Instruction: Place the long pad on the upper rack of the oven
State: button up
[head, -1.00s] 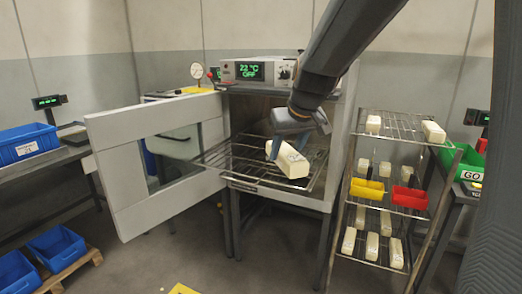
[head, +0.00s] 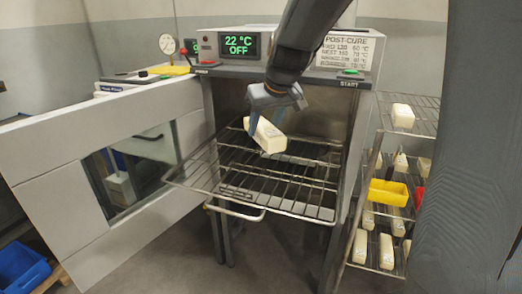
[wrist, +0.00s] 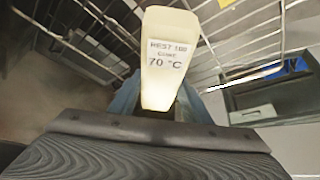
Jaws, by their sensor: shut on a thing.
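My gripper (head: 278,103) is shut on a cream, block-shaped pad (head: 265,136). The pad hangs tilted in front of the oven opening, above the wire rack (head: 190,178), apparently clear of it. In the wrist view the pad (wrist: 165,75) stands out between the blue fingers, with a label that seems to read "REST" and "70 °C". The oven (head: 212,125) has its door (head: 60,165) swung open to the left. Its wire rack reaches out of the opening. A front handle (head: 235,211) shows below; the wires overlap, so rack levels are hard to separate.
A wire shelf (head: 421,128) at the right holds several cream pads and a yellow bin (head: 388,193). The oven display (head: 240,45) reads 22 °C OFF. A blue crate (head: 20,268) lies at lower left.

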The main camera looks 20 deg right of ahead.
aim_at(272, 130)
notch_tip(272, 130, down, 8)
jog(key=shift+r, duration=0.2)
dwell(0.3)
jog(key=o, duration=1)
jog(key=shift+o, duration=0.2)
jog(key=v, duration=1.2)
jog(key=shift+d, duration=0.1)
